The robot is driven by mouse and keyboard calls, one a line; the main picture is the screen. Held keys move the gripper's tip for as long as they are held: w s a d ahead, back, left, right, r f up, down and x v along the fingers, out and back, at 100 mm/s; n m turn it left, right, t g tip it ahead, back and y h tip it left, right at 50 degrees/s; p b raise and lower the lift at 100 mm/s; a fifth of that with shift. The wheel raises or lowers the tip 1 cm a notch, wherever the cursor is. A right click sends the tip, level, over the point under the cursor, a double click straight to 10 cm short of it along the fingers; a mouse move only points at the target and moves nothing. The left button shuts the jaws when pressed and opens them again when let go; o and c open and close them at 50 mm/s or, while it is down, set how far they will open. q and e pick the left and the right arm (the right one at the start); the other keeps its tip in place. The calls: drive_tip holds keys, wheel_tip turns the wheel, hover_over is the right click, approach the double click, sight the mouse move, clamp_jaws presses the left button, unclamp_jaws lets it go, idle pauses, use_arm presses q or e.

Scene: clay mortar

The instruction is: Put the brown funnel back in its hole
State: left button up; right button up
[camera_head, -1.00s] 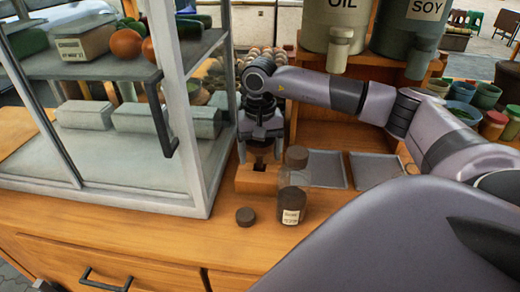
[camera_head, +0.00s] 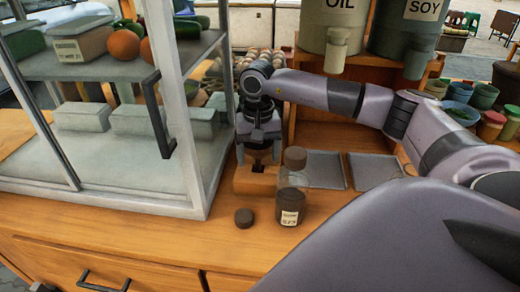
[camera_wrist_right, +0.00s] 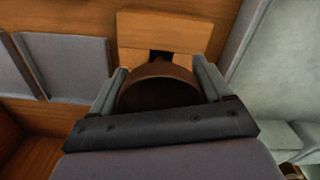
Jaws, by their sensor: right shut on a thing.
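My right gripper (camera_head: 258,152) points down over the wooden block (camera_head: 256,182) on the counter. It is shut on the brown funnel (camera_head: 260,157). In the right wrist view the funnel (camera_wrist_right: 158,86) shows its round dark mouth between the two fingers. The wooden block (camera_wrist_right: 180,32) has a dark square hole (camera_wrist_right: 160,56), partly hidden by the funnel. The funnel is close to the hole; I cannot tell whether its tip is inside. My left gripper does not show.
A glass jar (camera_head: 291,195) with a dark lid stands just right of the block. A loose dark cap (camera_head: 244,217) lies in front. A glass cabinet (camera_head: 190,110) stands close on the left. Two grey trays (camera_head: 325,170) lie to the right.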

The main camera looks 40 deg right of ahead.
drive_tip(key=shift+f, duration=0.25)
idle(0.3)
drive_tip(key=shift+f+b, duration=0.75)
drive_tip(key=shift+f, duration=0.1)
